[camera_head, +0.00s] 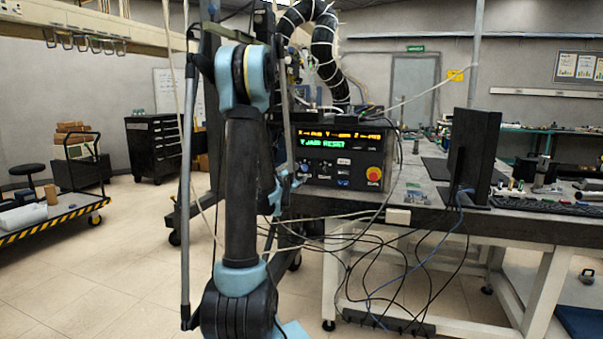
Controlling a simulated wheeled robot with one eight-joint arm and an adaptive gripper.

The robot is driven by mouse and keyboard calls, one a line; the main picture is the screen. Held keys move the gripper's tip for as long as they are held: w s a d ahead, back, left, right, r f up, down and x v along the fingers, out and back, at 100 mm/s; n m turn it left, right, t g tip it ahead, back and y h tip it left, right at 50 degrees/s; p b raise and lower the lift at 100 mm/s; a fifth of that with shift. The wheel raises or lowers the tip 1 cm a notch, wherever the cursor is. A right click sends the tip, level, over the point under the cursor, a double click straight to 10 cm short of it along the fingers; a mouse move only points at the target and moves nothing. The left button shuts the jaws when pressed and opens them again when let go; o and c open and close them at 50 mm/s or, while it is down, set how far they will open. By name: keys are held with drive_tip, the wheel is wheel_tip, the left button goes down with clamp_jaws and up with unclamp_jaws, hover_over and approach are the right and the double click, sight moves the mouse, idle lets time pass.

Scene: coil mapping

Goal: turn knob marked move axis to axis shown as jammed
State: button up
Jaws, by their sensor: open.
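The control box (335,160) stands at the left end of the workbench. Its display (340,137) has an orange row with X, Y and Z readings and a green row that seems to read "Y JAM RESET?". Small knobs and buttons (343,183) sit below the display; their labels and the move axis knob's setting are too small to read. A red button on yellow (374,174) is at the panel's right. My gripper (292,183) seems to be at the panel's left edge, mostly hidden behind my arm; it is open, and contact with a knob cannot be told.
The workbench (420,205) carries a dark monitor (472,150) and a keyboard (540,204) to the right. Loose cables (400,275) hang below its front. A striped cart (55,215) and a black tool cabinet (155,145) stand left. The floor at left is open.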

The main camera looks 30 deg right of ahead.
sight(303, 169)
drive_tip(key=x, duration=0.9)
drive_tip(key=shift+d, duration=0.1)
drive_tip(key=c, duration=1.1)
